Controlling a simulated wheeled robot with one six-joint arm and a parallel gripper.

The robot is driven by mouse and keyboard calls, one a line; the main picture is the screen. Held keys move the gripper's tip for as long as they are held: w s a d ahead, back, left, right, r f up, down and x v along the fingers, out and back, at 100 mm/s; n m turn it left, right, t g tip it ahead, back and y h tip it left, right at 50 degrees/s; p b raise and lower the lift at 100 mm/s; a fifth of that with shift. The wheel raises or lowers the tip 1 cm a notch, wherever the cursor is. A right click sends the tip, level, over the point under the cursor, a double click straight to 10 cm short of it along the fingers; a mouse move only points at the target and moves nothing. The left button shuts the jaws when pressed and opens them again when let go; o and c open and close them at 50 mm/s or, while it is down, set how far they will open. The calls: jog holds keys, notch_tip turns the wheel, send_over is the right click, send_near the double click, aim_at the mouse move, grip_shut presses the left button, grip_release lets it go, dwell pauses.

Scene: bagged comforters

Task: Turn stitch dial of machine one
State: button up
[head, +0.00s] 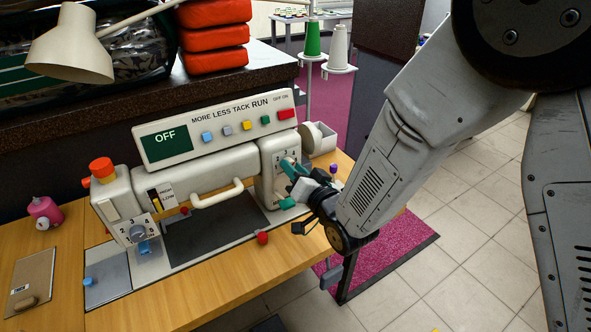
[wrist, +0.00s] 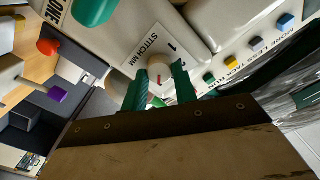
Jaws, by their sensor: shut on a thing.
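The sewing machine (head: 215,178) stands on the wooden table, and its display reads OFF. Its stitch dial (wrist: 158,66) is a cream knob with a red mark, beside the label STITCH MM and numbers, in the wrist view. My gripper (wrist: 160,88) is shut on the dial, with one green finger on each side of it. In the head view my gripper (head: 290,187) reaches the machine's right end from the right. There its fingers cover most of the dial, and the numbers 1, 2 and 3 show above. I cannot tell the exact setting.
A panel (head: 215,130) with coloured buttons slopes above the machine. A red knob (head: 262,237) sits near the front edge. A second dial (head: 137,233) is at the left end. A lamp (head: 70,45) and red folded bundles (head: 214,35) are behind. Tiled floor (head: 470,215) lies right.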

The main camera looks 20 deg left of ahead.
dwell(0.3)
jog(key=o, duration=1)
jog(key=shift+c, duration=0.2)
jog(key=v, duration=0.8)
